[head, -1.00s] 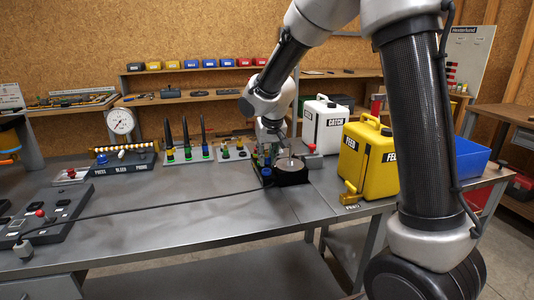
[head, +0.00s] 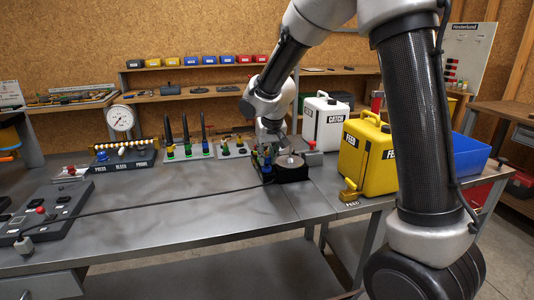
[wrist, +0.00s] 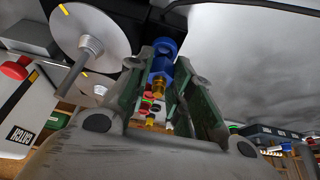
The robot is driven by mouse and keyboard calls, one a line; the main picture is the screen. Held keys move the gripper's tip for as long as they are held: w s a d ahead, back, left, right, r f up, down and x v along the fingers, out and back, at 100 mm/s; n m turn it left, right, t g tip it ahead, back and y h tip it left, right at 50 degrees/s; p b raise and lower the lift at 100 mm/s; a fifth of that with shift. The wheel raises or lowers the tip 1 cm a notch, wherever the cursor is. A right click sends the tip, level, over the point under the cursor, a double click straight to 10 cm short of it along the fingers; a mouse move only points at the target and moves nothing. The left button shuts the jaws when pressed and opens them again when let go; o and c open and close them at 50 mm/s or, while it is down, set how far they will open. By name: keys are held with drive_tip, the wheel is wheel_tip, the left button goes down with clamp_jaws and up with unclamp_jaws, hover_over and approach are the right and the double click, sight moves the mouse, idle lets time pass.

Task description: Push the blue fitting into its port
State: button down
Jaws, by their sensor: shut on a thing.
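My gripper (wrist: 163,95) is shut on the blue fitting (wrist: 161,62), which sits between the two green-grey fingers in the wrist view. The fitting has a brass-coloured lower part, with yellow and red-ringed pieces showing behind it. In the head view my gripper (head: 268,150) is low over the left side of a black-based unit (head: 293,175) with a pale disc. The disc (wrist: 90,38) with a central metal post shows at upper left in the wrist view. The port is not clearly seen, and I cannot tell whether the fitting touches it.
A white CATCH jug (head: 326,124) and a yellow FEED jug (head: 366,155) stand right of the unit. Stands with dark upright tools (head: 186,152) and a dial gauge (head: 120,119) are to the left. A cable (head: 150,205) crosses the otherwise clear front bench.

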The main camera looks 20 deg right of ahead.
drive_tip(key=shift+f, duration=0.4)
drive_tip(key=shift+f, duration=0.5)
idle(0.7)
drive_tip(key=c, duration=1.2)
unclamp_jaws()
